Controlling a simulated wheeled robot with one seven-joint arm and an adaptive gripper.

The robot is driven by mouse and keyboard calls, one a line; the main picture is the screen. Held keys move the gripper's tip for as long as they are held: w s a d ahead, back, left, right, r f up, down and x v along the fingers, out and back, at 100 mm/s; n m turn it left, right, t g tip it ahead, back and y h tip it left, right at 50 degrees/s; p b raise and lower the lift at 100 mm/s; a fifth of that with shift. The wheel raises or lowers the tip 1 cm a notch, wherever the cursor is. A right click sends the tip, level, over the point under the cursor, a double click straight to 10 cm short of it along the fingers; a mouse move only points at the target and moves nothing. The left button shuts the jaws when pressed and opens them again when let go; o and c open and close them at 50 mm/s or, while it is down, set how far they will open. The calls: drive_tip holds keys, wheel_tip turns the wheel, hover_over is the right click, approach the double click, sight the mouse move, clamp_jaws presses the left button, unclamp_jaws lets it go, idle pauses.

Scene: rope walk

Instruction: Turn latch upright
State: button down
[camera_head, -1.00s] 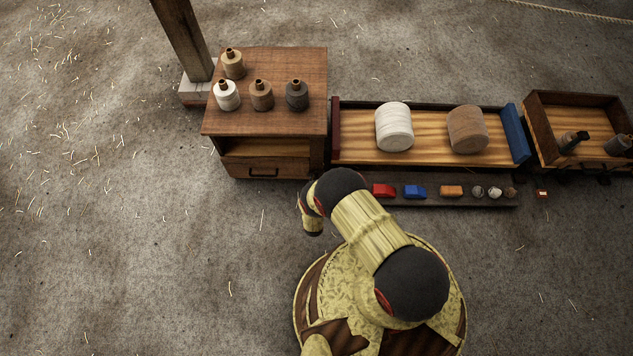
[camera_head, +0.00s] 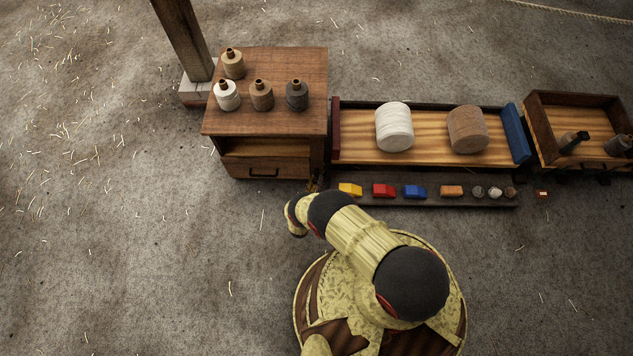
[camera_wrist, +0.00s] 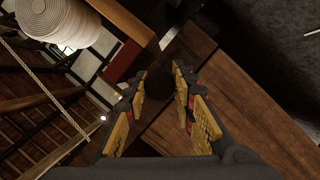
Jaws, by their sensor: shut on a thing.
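My gripper (camera_wrist: 160,80) shows in the wrist view with its yellow and dark fingers shut on a small dark piece (camera_wrist: 181,88), which I take to be the latch. The piece is in shadow and partly covered by the fingers, so its angle cannot be told. A brown wooden cabinet face (camera_wrist: 225,85) lies close behind the fingertips.
Bobbins of twine (camera_head: 261,95) stand on the cabinet. To its right is a long tray (camera_head: 345,150) with two big spools (camera_head: 394,127). A low shelf with a yellow block (camera_head: 350,189), a red block (camera_head: 383,190) and a blue block (camera_head: 415,191) runs before it. The floor at left is open.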

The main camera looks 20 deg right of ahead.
drive_tip(key=shift+n, duration=0.3)
idle(0.4)
drive_tip(key=c, duration=1.5)
unclamp_jaws()
drive_tip(key=shift+o, duration=0.2)
drive_tip(key=shift+a, duration=0.1)
drive_tip(key=v, duration=1.2)
drive_tip(key=shift+f, duration=0.15)
